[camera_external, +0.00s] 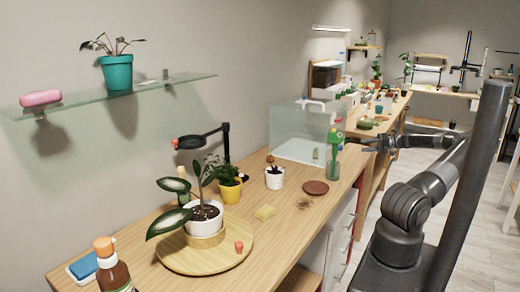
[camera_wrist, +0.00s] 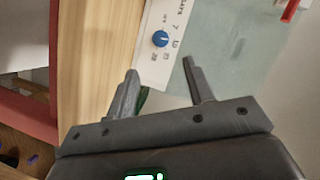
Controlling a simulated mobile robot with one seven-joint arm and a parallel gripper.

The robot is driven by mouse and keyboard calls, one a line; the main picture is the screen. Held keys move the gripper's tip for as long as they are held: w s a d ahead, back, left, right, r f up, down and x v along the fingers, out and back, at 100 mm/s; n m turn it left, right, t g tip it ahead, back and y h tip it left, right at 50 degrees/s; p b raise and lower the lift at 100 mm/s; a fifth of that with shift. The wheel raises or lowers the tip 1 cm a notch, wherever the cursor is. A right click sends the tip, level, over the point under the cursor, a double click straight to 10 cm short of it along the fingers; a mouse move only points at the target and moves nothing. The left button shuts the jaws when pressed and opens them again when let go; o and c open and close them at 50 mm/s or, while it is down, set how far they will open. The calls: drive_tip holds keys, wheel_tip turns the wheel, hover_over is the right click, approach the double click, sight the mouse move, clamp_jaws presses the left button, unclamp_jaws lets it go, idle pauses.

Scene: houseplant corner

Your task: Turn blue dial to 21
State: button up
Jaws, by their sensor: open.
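The blue dial (camera_wrist: 160,39) is a small round knob on a white panel (camera_wrist: 180,10) with dark printed markings around it, in the upper middle of the wrist view. A pale mark shows on its face, but I cannot tell exactly which number it points to. My gripper (camera_wrist: 160,66) is open and empty. In the picture its two fingertips lie below the dial on either side, apart from it. In the external view my gripper (camera_external: 370,144) is out over the far end of the near bench; I cannot make out the dial there.
A wooden edge (camera_wrist: 95,60) lies left of the panel and a pale grey-green surface (camera_wrist: 235,45) right of it. In the external view a clear tank (camera_external: 300,125) and a green bottle (camera_external: 334,155) stand near my arm. Potted plants crowd the near bench.

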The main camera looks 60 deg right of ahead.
wheel_tip(320, 180, up, 7)
drive_tip(key=n+g+h, duration=0.2)
drive_tip(key=n+h, duration=0.1)
drive_tip(key=n, duration=0.3)
approach(340, 148)
drive_tip(key=s, duration=0.1)
drive_tip(key=s+f, duration=0.1)
drive_tip(key=s, duration=0.1)
drive_tip(key=shift+s+f, duration=0.2)
drive_tip(key=shift+f, duration=0.1)
drive_tip(key=shift+a+n+h, duration=0.3)
drive_tip(key=shift+a+n, duration=0.05)
drive_tip(key=shift+n, duration=0.25)
wheel_tip(340, 148, up, 6)
drive_tip(key=a+n+t+h, duration=0.2)
drive_tip(key=n+h, duration=0.2)
drive_tip(key=n, duration=0.2)
wheel_tip(340, 148, down, 4)
drive_tip(key=shift+d+f, duration=0.15)
drive_tip(key=shift+f, duration=0.35)
drive_tip(key=shift+w+f, duration=0.2)
drive_tip(key=shift+w, duration=0.05)
drive_tip(key=x, duration=1)
drive_tip(key=shift+d+f, duration=0.15)
drive_tip(key=shift+f, duration=0.15)
